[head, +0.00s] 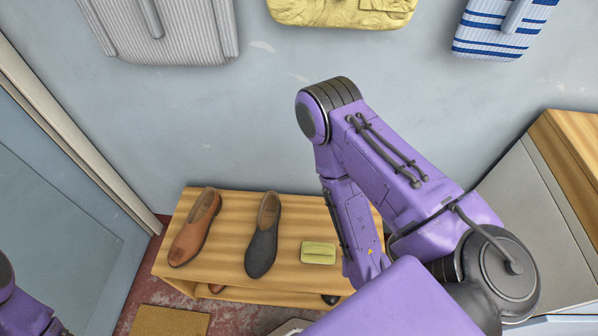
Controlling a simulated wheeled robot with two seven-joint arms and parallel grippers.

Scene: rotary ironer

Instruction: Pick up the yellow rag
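A small folded yellow-green piece (318,253), which looks like the yellow rag, lies flat on the wooden shoe bench (230,280), right of the dark shoe. My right arm comes in from the lower right, bends at the top and reaches down just right of the yellow piece, with a gap between them. The end of this arm is hidden behind my own nearer purple link, so the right gripper does not show. Only a bit of my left arm shows at the lower left corner, without its gripper.
A brown shoe (195,229) and a dark grey shoe (263,237) stand on the bench. A larger yellow cloth item (340,12), a grey striped one (165,35) and a blue-striped one (500,30) hang on the wall. A wood-topped cabinet (535,200) is at right, a mat (168,322) below.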

